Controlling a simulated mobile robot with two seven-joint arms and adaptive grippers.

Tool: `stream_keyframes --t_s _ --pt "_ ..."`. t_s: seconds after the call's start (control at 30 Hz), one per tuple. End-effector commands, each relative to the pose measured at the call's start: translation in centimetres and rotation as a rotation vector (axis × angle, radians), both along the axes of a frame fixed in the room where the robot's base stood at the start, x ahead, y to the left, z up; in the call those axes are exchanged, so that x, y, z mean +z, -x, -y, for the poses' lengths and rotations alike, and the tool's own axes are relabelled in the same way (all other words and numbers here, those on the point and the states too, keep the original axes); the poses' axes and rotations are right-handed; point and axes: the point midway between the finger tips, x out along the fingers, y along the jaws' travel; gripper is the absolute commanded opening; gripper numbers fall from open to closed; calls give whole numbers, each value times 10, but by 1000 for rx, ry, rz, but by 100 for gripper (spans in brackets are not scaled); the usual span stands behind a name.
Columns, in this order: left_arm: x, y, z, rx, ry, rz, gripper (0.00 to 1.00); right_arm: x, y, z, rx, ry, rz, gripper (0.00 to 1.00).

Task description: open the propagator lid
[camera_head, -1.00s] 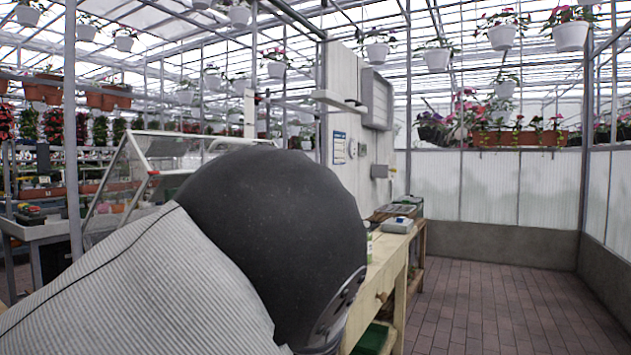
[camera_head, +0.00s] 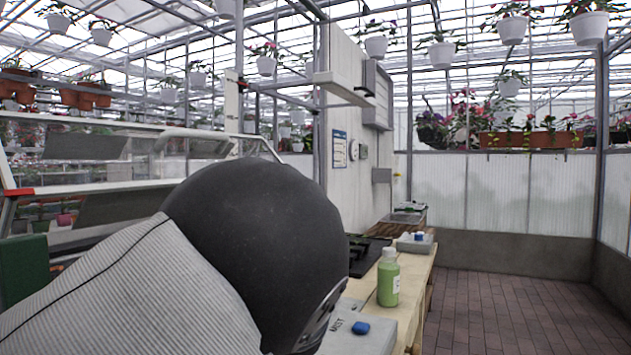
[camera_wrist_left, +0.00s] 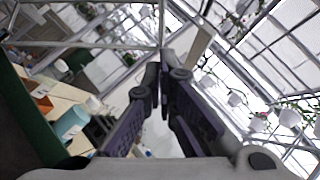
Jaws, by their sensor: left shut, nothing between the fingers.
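A large clear cover with a pale frame (camera_head: 100,190), which looks like the propagator lid, stands at the left in the head view. A red mark is on its frame at the far left. My own arm hides its lower right part, so I cannot tell how far it is open. My left gripper (camera_wrist_left: 165,78) is shut and empty in the left wrist view, pointing toward the roof frame and hanging pots. It touches nothing that I can see. In the head view my left arm hides it. My right gripper is in neither view.
A wooden bench (camera_head: 412,287) runs along the right of my arm. It bears a green bottle (camera_head: 388,278), a grey box with a blue knob (camera_head: 362,332) and a black tray (camera_head: 368,255). A dark green block (camera_head: 24,268) is at left. The brick floor (camera_head: 510,300) at right is clear.

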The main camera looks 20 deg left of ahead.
Motion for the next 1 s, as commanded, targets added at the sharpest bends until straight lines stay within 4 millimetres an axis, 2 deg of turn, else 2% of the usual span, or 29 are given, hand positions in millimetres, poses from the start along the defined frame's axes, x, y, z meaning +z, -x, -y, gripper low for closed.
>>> stream_keyframes --t_s 0.37,0.5,0.6,1.0 --pt "38 -61 -39 -1 2 1 0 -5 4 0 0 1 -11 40" --pt "58 -62 -56 0 0 4 0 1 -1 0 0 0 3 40" --pt "65 -63 -64 0 0 4 0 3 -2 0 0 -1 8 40" --pt "66 -64 -68 -1 -1 0 0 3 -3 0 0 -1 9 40"
